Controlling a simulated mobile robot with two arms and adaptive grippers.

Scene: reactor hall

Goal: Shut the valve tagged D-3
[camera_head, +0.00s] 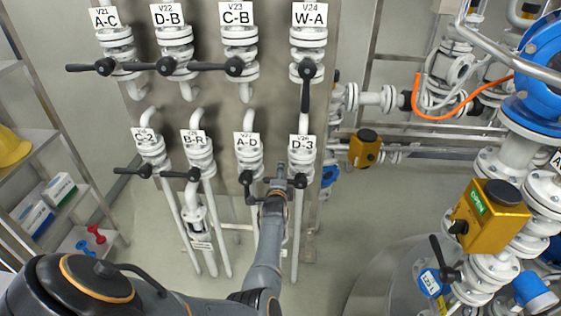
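The valve tagged D-3 (302,161) is the rightmost in the lower row of the pipe panel. Its white tag (302,143) faces me. The round black hub of its handle (300,181) shows below the tag; the lever seems to point left toward my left gripper, which hides most of it. My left gripper (276,182) is just left of that hub, between the A-D and D-3 valves. Its fingers are small and dark here, so I cannot tell whether they are open or shut on the lever. My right gripper is not in view.
The A-D valve (247,164) is close on the left, its black lever hanging down. Above is W-A (309,49), lever down. A yellow actuator (366,149) and pipework stand to the right.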

